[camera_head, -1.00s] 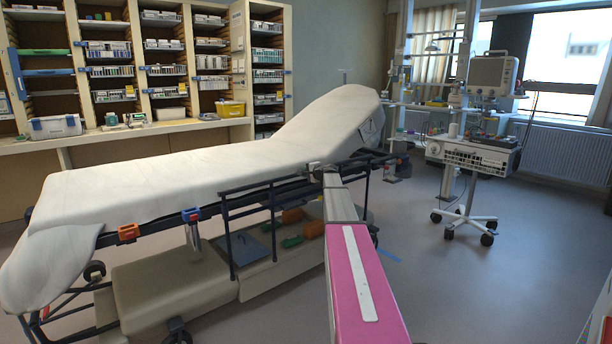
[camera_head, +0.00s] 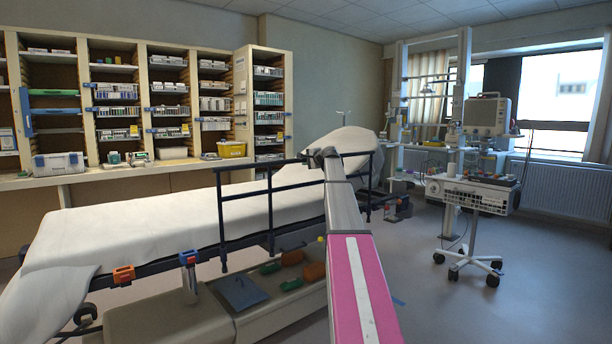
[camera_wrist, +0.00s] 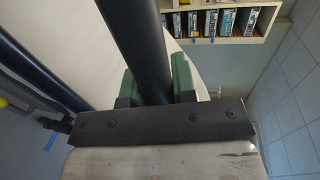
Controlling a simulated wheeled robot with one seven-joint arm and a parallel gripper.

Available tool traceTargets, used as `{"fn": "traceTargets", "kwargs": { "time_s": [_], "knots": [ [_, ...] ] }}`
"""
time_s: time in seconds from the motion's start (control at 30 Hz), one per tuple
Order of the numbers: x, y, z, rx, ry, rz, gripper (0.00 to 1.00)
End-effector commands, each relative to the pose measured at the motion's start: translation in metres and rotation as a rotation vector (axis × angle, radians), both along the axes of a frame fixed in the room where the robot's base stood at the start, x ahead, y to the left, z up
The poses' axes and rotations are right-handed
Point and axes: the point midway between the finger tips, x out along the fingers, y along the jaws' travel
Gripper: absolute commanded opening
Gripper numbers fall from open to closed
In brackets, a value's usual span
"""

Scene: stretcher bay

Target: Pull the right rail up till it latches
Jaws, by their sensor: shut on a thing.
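The right rail (camera_head: 270,208) is a dark blue frame of bars and posts on the near side of the stretcher (camera_head: 140,222). Its top bar stands above the mattress, with posts reaching down past the mattress edge. My gripper (camera_head: 322,157) is at the top bar, towards its right part, with my arm in front of it. In the wrist view, the green-padded fingers of my gripper (camera_wrist: 156,84) are shut around the dark rail bar (camera_wrist: 138,38), one on each side. No latch can be made out, so its state cannot be told.
An orange clip (camera_head: 123,275) and a blue-and-red clip (camera_head: 188,258) sit on the stretcher's side. Its lower tray holds a blue board (camera_head: 240,292) and green and orange items. A wheeled monitor cart (camera_head: 470,195) stands right. Floor between cart and stretcher is open.

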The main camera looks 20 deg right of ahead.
Motion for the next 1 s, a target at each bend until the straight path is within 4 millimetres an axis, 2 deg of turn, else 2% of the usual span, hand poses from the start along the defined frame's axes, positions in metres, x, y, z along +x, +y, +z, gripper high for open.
{"fn": "traceTargets", "kwargs": {
  "time_s": [0.03,0.2,0.6,0.63,0.7,1.0],
  "knots": [
    [0.001,-0.001,0.009,0.001,-0.003,-0.002,0.0],
    [0.001,-0.001,0.021,0.002,-0.003,-0.001,0.0],
    [0.001,-0.001,0.023,0.002,-0.003,-0.002,0.0],
    [0.001,-0.001,0.023,0.002,-0.003,-0.002,0.32],
    [0.001,-0.001,0.023,0.002,-0.003,-0.002,0.51],
    [0.0,0.0,0.023,0.002,-0.003,-0.001,0.51]
  ]
}}
